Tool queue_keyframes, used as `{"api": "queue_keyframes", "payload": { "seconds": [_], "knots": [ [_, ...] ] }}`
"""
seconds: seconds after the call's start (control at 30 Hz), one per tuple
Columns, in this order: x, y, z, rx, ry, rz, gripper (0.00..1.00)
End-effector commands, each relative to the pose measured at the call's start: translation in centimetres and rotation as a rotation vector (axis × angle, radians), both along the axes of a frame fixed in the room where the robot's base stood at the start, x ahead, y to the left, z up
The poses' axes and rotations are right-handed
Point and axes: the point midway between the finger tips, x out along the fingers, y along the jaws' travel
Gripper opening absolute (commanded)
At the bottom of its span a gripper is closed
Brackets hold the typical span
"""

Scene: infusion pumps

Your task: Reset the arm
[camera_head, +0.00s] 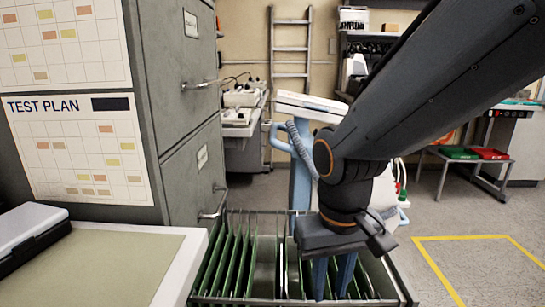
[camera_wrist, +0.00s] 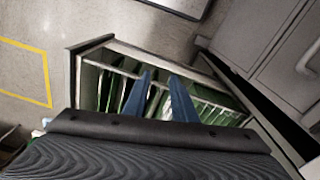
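My gripper (camera_head: 333,285) points straight down over the open file drawer (camera_head: 228,213). Its two blue fingers stand apart with a gap between them, and I see nothing held there. Their lower ends reach the level of the green hanging folders (camera_head: 222,262), but the tips are cut off or hidden in the head view. In the wrist view the fingers (camera_wrist: 160,76) are above the drawer (camera_wrist: 82,72) and its folders. I cannot tell whether they touch a folder. My dark arm comes down from the upper right.
The grey filing cabinet (camera_head: 178,90) stands left of my arm, with a white-rimmed table (camera_head: 120,265) in front. A blue-and-white device stand (camera_head: 300,180) is close behind the drawer. Right, a low table holds green and red trays (camera_head: 488,154); yellow-marked floor (camera_head: 480,265) is clear.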

Motion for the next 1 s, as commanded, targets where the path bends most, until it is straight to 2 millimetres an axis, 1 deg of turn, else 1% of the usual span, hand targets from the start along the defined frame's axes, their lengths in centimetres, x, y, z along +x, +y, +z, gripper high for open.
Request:
{"api": "queue_keyframes", "payload": {
  "seconds": [0.1, 0.23, 0.67, 0.87, 1.0],
  "knots": [
    [-2.3, -0.1, 0.6, 0.031, 0.039, 0.038, 0.24],
    [-4.5, 0.1, 1.1, 0.069, 0.077, 0.083, 0.24],
    [-3.9, -2.2, 4.2, 0.048, 0.074, 0.006, 0.24],
    [-3.9, -4.1, 6.6, 0.039, 0.076, -0.053, 0.24],
    [-4.0, -5.9, 8.5, 0.030, 0.075, -0.102, 0.24]
  ]
}}
